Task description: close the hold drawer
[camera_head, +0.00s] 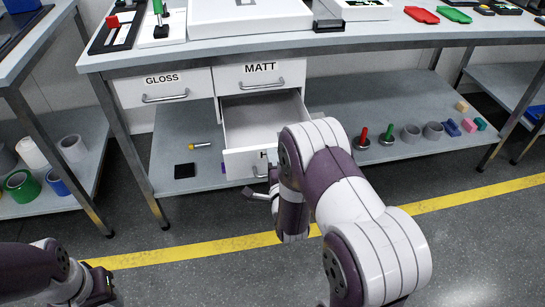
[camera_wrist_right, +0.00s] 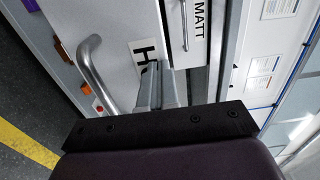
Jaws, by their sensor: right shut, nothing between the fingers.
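The hold drawer (camera_head: 238,163) stands pulled out below the MATT drawer (camera_head: 260,76), its empty inside showing. My right arm covers the right part of its front and most of its label. In the right wrist view its front (camera_wrist_right: 115,28) shows a curved metal handle (camera_wrist_right: 91,75) and a label (camera_wrist_right: 140,50) starting with H. My right gripper (camera_head: 252,193) is shut and empty, low at the drawer front. Its fingers (camera_wrist_right: 158,85) are beside the handle, over the label; I cannot tell whether they touch the front. My left gripper (camera_head: 103,284) is at bottom left, its fingers unclear.
The GLOSS drawer (camera_head: 163,88) and the MATT drawer are shut. The lower shelf (camera_head: 330,95) carries a flashlight (camera_head: 200,145), a black box (camera_head: 185,171) and several small parts at right. A table leg (camera_head: 130,150) stands left of the drawers. Open floor lies in front.

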